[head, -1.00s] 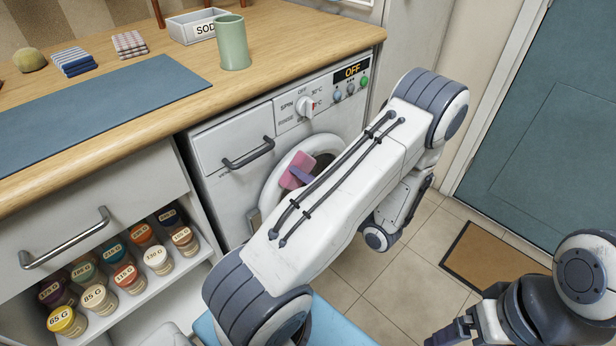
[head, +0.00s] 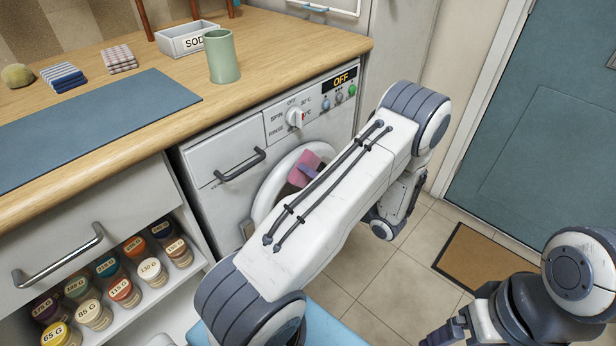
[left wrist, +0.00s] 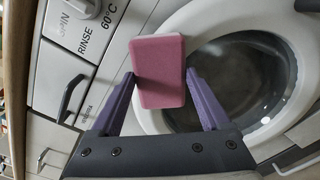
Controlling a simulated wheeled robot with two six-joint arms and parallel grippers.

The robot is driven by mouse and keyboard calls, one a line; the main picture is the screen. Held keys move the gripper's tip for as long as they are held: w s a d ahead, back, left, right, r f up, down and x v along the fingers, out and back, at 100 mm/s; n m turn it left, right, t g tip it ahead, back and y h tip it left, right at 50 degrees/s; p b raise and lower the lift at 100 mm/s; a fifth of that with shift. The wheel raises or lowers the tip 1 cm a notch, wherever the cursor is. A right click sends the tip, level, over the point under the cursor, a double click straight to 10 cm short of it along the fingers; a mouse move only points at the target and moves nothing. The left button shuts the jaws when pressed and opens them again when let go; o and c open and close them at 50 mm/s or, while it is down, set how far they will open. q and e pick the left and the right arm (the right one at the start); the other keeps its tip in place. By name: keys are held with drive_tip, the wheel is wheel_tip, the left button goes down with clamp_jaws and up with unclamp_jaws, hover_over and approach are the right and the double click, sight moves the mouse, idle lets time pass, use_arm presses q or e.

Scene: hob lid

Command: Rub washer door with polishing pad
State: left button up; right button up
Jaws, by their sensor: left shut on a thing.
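The washer door (head: 264,203) is a round white ring with dark glass, on the front of the white washer. My left arm hides its right part in the head view. It shows large in the left wrist view (left wrist: 205,17). A pink polishing pad (head: 302,161) is at the upper left of the door ring. My left gripper (left wrist: 160,88) has purple fingers shut on the pad (left wrist: 160,72), which overlaps the door rim and glass edge; whether it touches cannot be told. My right gripper (head: 443,333) is at the bottom right, partly cut off, away from the washer.
The washer's drawer handle (head: 240,166) and dial (head: 295,117) are above the door. A green mug (head: 222,57) stands near the worktop's edge. Open shelves with several labelled jars (head: 123,291) are at lower left. A brown doormat (head: 480,262) lies on the floor at right.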

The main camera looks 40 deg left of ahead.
sight(298, 180)
use_arm(q)
drive_tip(key=shift+w+d, duration=0.2)
drive_tip(key=shift+w, duration=1.8)
drive_tip(key=shift+w+r+p, duration=0.1)
drive_tip(key=shift+p, duration=0.2)
drive_tip(key=shift+s+a+p, duration=0.15)
drive_tip(key=shift+s+p, duration=0.35)
drive_tip(key=shift+s, duration=0.15)
drive_tip(key=shift+s+p, duration=1.3)
drive_tip(key=shift+s, duration=1.45)
drive_tip(key=shift+s+a+p, duration=0.2)
drive_tip(key=shift+s+p, duration=0.25)
drive_tip(key=shift+s, duration=0.45)
drive_tip(key=shift+s+a, duration=0.1)
drive_tip(key=shift+s, duration=0.65)
